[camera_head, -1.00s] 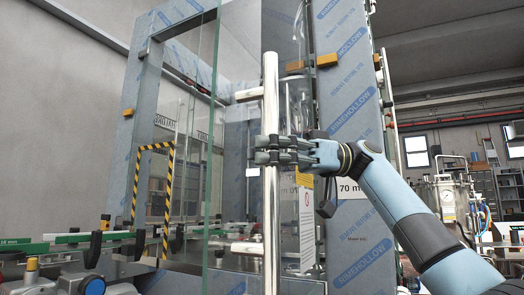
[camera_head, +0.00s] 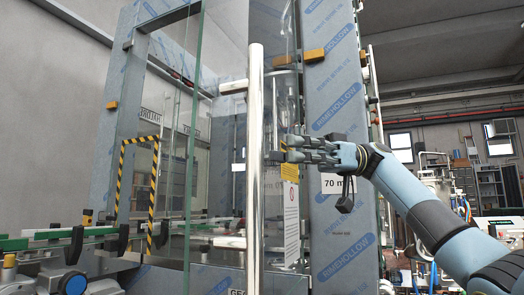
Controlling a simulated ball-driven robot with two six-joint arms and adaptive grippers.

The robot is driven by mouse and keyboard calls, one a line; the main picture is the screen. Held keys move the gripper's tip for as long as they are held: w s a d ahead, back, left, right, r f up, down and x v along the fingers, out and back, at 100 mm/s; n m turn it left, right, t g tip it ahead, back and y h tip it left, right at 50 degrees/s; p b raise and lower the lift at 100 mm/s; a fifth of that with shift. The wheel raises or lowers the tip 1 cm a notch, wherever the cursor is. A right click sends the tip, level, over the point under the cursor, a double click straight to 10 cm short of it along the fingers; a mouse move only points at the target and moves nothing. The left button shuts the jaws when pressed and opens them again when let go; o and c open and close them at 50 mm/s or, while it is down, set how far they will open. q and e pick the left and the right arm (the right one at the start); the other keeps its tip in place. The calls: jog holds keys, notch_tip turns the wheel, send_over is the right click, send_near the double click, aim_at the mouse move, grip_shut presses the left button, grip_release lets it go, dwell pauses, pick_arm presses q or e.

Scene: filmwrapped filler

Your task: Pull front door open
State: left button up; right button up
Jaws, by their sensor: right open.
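The front door (camera_head: 222,110) is a clear glass panel with a greenish vertical edge, in front of the machine's blue-film-wrapped frame. A long upright silver bar handle (camera_head: 254,190) is fixed to it by short horizontal mounts. My right gripper (camera_head: 274,155), on a light blue arm from the right, is open with its fingers pointing left. Its fingertips are just right of the bar, no longer around it; whether they touch it I cannot tell. My left gripper is not in view.
A film-wrapped post (camera_head: 342,210) with a "70 m" label stands behind my right gripper. A black-and-yellow striped frame (camera_head: 122,180) and a conveyor (camera_head: 45,243) are at the left. Tanks and shelves stand far right.

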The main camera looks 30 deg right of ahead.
jog(key=shift+d, duration=2.05)
